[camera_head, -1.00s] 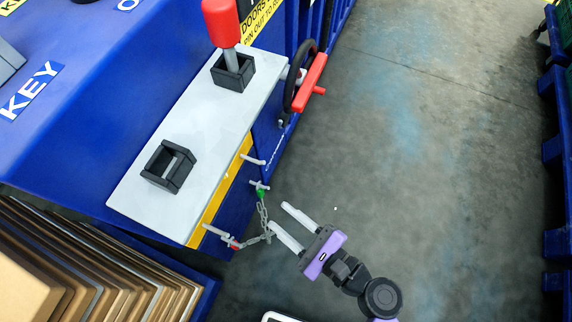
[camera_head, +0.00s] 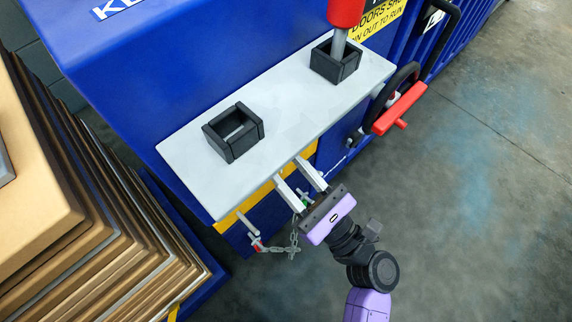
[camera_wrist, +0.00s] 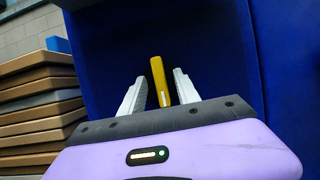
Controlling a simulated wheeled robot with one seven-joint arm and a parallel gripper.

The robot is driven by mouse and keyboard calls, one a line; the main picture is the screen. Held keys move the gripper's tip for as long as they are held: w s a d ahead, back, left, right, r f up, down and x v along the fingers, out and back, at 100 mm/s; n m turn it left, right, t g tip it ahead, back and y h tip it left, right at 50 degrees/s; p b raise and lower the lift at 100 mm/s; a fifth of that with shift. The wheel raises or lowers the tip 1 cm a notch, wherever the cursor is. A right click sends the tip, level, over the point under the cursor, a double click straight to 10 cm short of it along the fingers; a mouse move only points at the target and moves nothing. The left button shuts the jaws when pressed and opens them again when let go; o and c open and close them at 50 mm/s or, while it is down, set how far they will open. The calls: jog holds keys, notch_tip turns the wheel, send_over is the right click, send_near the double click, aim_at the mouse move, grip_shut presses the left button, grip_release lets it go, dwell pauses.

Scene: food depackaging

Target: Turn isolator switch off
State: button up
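No part is clearly labelled as the isolator switch. A red bar handle (camera_head: 400,108) sits beside a black ring-shaped handle (camera_head: 386,94) on the blue machine's side. My gripper (camera_head: 287,170) is open, with its pale fingertips at the shelf's yellow front strip (camera_head: 229,221), left of and apart from the red handle. In the wrist view my gripper (camera_wrist: 158,77) has a yellow bar-like piece (camera_wrist: 159,68) showing between its spread fingers. Whether the fingers touch it is unclear. A chain (camera_head: 293,240) with green and red ends hangs beside the gripper.
A white shelf (camera_head: 285,120) carries two black square sockets; a red-topped lever (camera_head: 346,12) stands in the far one. A peg (camera_head: 247,226) sticks out from the strip. Stacked brown boards (camera_head: 105,250) fill the left. The floor (camera_head: 490,200) at right is clear.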

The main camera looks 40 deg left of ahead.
jog(key=shift+a+r, duration=0.15)
jog(key=shift+a, duration=0.15)
grip_shut()
jog(key=shift+n, duration=0.5)
jog(key=shift+n+g+h+b, duration=0.25)
jog(key=shift+n+g+h, duration=0.8)
jog(key=shift+n, duration=2.5)
jog(key=shift+n+g+h+b, duration=0.2)
jog(key=shift+n+g+h, duration=0.85)
jog(key=shift+n, duration=2.55)
jog(key=shift+n+g+h+b, duration=0.25)
jog(key=shift+n+g+h, duration=0.35)
jog(key=shift+n+g, duration=1.95)
jog(key=shift+n+t, duration=1.05)
jog(key=shift+n, duration=0.15)
